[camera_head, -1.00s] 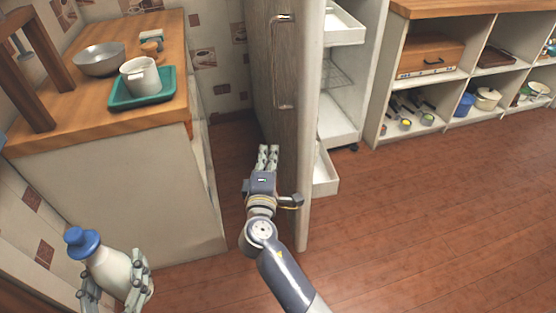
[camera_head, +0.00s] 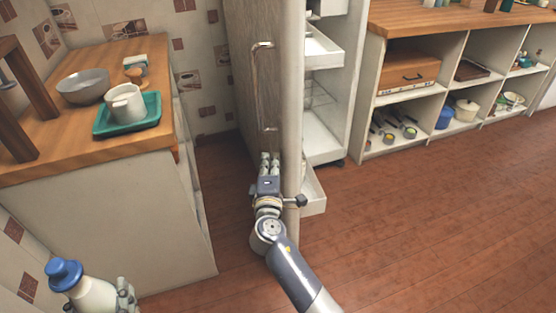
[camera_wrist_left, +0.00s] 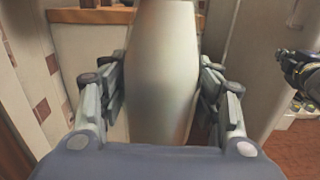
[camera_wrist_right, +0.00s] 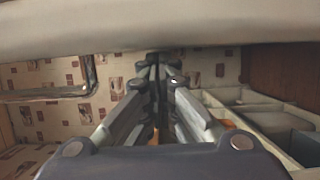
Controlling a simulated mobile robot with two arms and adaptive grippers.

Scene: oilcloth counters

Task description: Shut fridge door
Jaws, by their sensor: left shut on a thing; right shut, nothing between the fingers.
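The fridge door (camera_head: 244,92) stands open in the head view, edge toward me, with a long metal handle (camera_head: 258,90) on its outer face. White shelves (camera_head: 322,135) show on its inner side. My right gripper (camera_head: 269,160) is shut and empty, low beside the door's outer face near its free edge. The door edge also crosses the top of the right wrist view (camera_wrist_right: 160,28). I cannot tell whether the gripper touches the door. My left gripper (camera_wrist_left: 160,85) is shut on a white bottle with a blue cap (camera_head: 92,292), at the lower left of the head view.
A wooden counter (camera_head: 75,137) at left holds a teal tray (camera_head: 150,118) with a white mug (camera_head: 124,104), and a grey bowl (camera_head: 83,86). An open shelf unit (camera_head: 392,103) stands at right. The floor (camera_head: 430,220) in front of it is clear.

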